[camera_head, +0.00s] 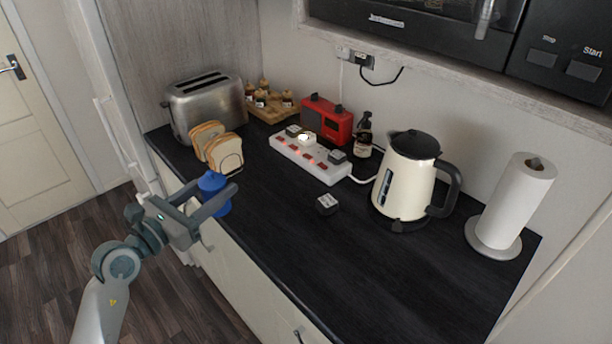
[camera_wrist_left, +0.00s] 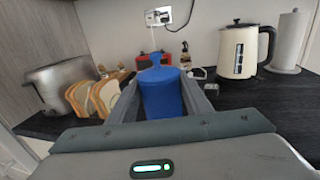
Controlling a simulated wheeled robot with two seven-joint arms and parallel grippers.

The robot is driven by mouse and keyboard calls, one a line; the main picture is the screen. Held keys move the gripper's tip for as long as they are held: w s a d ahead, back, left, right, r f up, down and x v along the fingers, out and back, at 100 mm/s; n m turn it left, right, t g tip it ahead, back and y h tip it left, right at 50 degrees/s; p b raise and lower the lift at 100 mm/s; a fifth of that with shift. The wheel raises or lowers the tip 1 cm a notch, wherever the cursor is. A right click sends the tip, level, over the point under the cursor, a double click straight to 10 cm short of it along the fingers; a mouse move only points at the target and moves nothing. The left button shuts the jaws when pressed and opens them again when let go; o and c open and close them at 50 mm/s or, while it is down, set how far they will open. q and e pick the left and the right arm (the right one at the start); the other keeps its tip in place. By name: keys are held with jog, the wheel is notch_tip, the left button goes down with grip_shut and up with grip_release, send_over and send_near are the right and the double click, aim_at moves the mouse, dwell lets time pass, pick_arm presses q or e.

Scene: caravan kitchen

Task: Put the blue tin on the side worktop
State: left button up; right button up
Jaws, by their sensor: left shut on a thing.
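The blue tin (camera_head: 211,184) is between the fingers of my left gripper (camera_head: 212,196), at the front edge of the dark worktop (camera_head: 290,250) in the head view. In the left wrist view the blue tin (camera_wrist_left: 161,92) stands upright with its knobbed lid on top, one finger on each side. My left gripper is shut on it. The tin's lower part is hidden by the gripper, and I cannot tell whether it touches the worktop. My right gripper is in neither view.
Bread slices in a rack (camera_head: 222,152) stand just behind the tin, beside a steel toaster (camera_head: 207,104). A white power strip (camera_head: 310,158), a small dark plug (camera_head: 327,204), a cream kettle (camera_head: 408,178) and a paper towel roll (camera_head: 517,203) stand farther right. The front middle of the worktop is clear.

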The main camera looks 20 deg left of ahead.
pick_arm(q)
jog(key=shift+w, duration=0.1)
dwell(0.3)
jog(key=w+d+f+p, duration=0.2)
jog(key=w+d+f, duration=0.2)
jog(key=w+f, duration=0.3)
jog(key=w, duration=0.3)
jog(key=shift+w, duration=0.35)
jog(key=shift+d, duration=0.1)
jog(key=shift+f, duration=0.2)
jog(key=shift+f+b, duration=0.45)
jog(key=shift+f, duration=1.35)
jog(key=shift+f, duration=0.15)
jog(key=o, duration=1.1)
